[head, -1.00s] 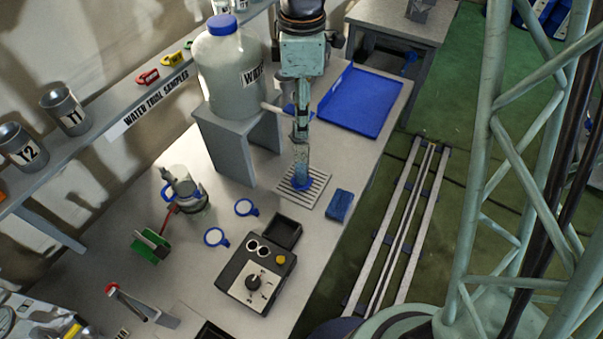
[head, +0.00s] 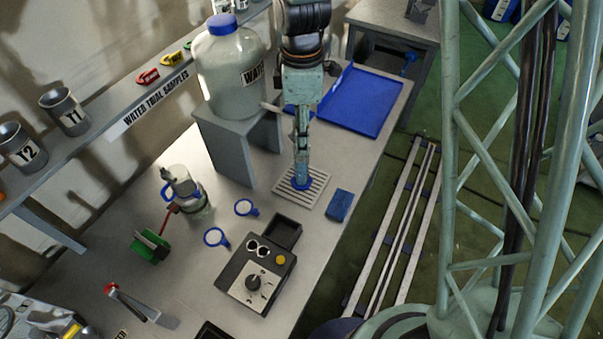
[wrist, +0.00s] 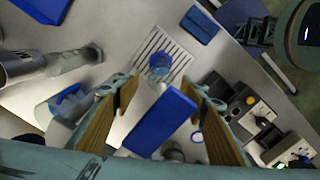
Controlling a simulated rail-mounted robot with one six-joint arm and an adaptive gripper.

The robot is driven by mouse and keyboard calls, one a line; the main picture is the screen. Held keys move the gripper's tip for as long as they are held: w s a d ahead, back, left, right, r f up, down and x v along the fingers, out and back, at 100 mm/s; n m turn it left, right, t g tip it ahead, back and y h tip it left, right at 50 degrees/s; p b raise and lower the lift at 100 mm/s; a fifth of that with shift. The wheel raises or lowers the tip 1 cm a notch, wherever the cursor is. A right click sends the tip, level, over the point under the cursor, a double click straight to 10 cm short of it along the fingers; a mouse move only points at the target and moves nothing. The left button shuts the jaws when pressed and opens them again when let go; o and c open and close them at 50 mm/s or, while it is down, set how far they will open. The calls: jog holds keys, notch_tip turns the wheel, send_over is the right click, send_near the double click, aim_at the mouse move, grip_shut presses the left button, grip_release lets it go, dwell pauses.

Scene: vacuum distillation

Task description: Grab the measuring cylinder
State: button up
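The measuring cylinder (head: 302,184) stands upright on a slotted drain plate (head: 315,196). In the head view its blue base shows and my gripper hides most of its body. In the wrist view its blue base (wrist: 160,64) shows beyond the fingers, and the clear body is hard to make out. My gripper (head: 302,158) points down over the cylinder. In the wrist view its two tan-padded fingers (wrist: 165,115) are spread apart. A blue block lies between them in the picture; I cannot tell if it is part of my gripper. No grip on the cylinder is visible.
A large water jug (head: 232,75) on a grey stand (head: 240,135) is close left, its spout near my gripper. A blue sponge (head: 341,206) lies right of the plate. A blue tray (head: 362,100) is behind; a control box (head: 255,280) and flask (head: 187,195) are in front and left.

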jog(key=shift+f, duration=0.1)
jog(key=shift+s+a+f, duration=0.1)
jog(key=shift+f, duration=2.4)
grip_shut()
jog(key=shift+s+d+r, duration=0.1)
jog(key=shift+d+r, duration=0.15)
jog(key=shift+r, duration=0.05)
jog(key=s+d+r, duration=0.7)
jog(key=d, duration=0.4)
jog(key=shift+r, duration=0.15)
dwell(0.6)
jog(key=shift+s+d+r, duration=0.1)
jog(key=shift+s, duration=0.1)
dwell(0.7)
